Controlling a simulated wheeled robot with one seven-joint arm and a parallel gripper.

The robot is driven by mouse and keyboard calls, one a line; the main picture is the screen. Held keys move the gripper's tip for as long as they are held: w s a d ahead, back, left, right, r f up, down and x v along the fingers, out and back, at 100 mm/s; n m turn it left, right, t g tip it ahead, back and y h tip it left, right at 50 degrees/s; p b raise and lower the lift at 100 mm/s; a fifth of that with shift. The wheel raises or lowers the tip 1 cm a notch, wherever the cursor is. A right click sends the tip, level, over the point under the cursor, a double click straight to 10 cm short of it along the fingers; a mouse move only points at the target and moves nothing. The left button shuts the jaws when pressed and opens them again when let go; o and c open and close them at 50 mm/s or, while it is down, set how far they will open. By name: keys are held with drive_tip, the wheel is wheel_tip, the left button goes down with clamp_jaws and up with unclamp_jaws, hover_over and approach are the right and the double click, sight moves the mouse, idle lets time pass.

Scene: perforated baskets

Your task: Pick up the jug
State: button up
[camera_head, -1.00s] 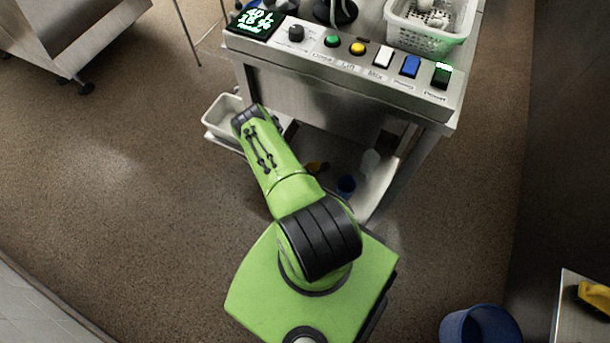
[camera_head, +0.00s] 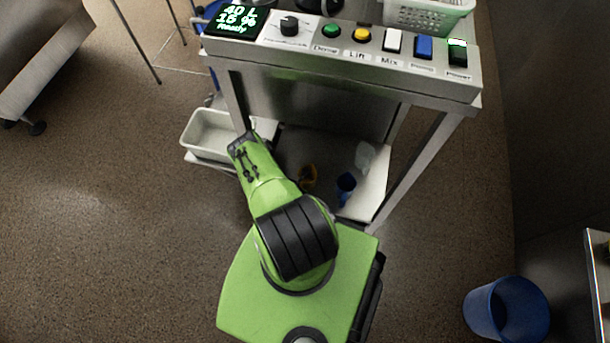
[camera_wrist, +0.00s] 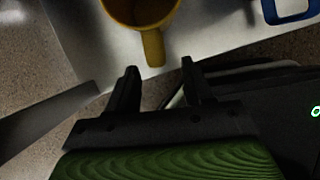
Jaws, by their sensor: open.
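A yellow handled vessel, which looks like the jug (camera_wrist: 138,12), stands on the pale lower shelf of a metal cart at the top of the wrist view. Its handle (camera_wrist: 153,48) points towards my gripper (camera_wrist: 160,78). My gripper is open and empty, its two fingers a little short of the handle and on either side of its line. My gripper is hidden in the head view behind my arm.
On the lower shelf (camera_head: 372,192) are a blue vessel (camera_head: 345,188), a translucent one (camera_head: 365,157) and a white bin (camera_head: 208,134) at the left. The cart's leg (camera_head: 425,160) and control panel (camera_head: 350,58) edge the space. A blue bucket (camera_head: 507,310) stands right.

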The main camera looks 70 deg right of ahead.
drive_tip(key=b+x, duration=0.3)
drive_tip(key=x, duration=0.2)
drive_tip(key=shift+w+d+f, duration=0.15)
drive_tip(key=shift+d+f, duration=0.05)
drive_tip(key=shift+f, duration=0.15)
drive_tip(key=shift+r, duration=0.1)
clamp_jaws()
